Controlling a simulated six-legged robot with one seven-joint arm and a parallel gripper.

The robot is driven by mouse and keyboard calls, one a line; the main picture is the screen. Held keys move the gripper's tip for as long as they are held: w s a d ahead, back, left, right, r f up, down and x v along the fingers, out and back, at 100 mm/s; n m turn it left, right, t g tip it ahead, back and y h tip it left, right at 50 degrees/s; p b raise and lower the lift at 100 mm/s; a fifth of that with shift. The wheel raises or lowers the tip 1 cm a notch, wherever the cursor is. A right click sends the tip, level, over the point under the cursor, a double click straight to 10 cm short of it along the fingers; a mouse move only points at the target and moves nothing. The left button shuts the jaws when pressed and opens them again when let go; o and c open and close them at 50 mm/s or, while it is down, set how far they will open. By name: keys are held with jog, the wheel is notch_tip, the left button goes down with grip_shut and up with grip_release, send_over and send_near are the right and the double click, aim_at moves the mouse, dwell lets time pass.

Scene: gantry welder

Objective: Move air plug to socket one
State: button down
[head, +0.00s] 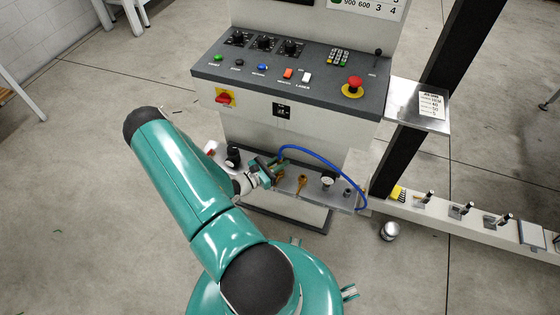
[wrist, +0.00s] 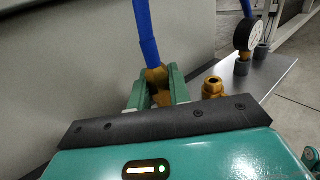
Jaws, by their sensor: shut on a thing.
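The air plug (wrist: 157,77) is a brass fitting on the end of a blue hose (wrist: 146,32). My gripper (wrist: 160,92) is shut on it, with a green finger on each side. The plug's lower end is hidden, so I cannot tell whether it sits in a socket. A brass socket (wrist: 213,87) stands upright just right of the plug, with its opening empty. In the head view my gripper (head: 275,171) is over the grey shelf (head: 316,200) low on the machine's front. The brass socket (head: 302,182) is to its right, and the hose (head: 325,164) arches rightward.
A pressure gauge (head: 328,180) stands on the shelf right of the socket. A black fitting (head: 233,157) is left of my gripper. The control panel (head: 290,75) overhangs the shelf. A rail with several small clamps (head: 461,211) runs off to the right. The left floor is open.

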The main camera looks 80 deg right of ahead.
jog(key=shift+f, duration=0.5)
jog(key=c, duration=1.2)
grip_release()
jog(key=v, duration=1.4)
jog(key=shift+d, duration=0.1)
